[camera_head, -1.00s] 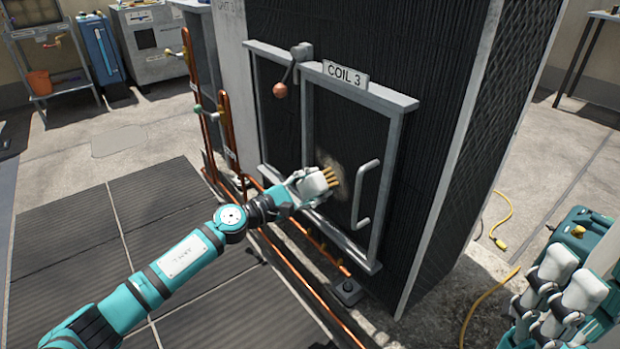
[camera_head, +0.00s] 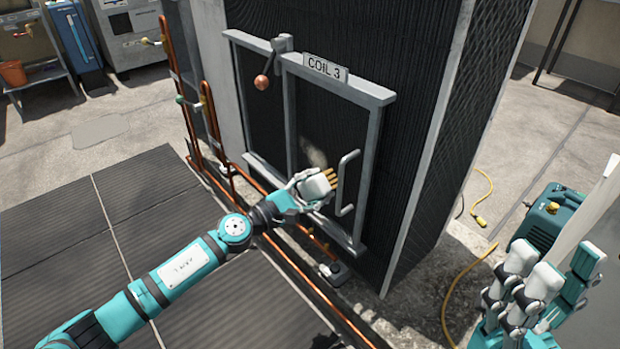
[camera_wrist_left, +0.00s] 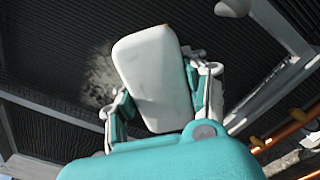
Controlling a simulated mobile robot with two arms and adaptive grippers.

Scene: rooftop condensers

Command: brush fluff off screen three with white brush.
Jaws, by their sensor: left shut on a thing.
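Screen three (camera_head: 338,125) is the dark mesh panel in a grey frame under the "COIL 3" plate (camera_head: 325,67). A pale patch of fluff (camera_head: 317,157) clings to its lower left part and also shows in the left wrist view (camera_wrist_left: 102,78). My left gripper (camera_head: 303,189) is shut on the white brush (camera_head: 316,187), whose tan bristles point at the screen just below the fluff. Bristle contact is unclear. The brush's white body fills the middle of the left wrist view (camera_wrist_left: 153,75).
A grey handle (camera_head: 346,182) stands out from the screen's right side, close to the bristles. A lever with a copper ball (camera_head: 262,82) hangs at the upper left. Copper pipes (camera_head: 212,125) run left of and below the frame. A teal case (camera_head: 546,217) sits at right.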

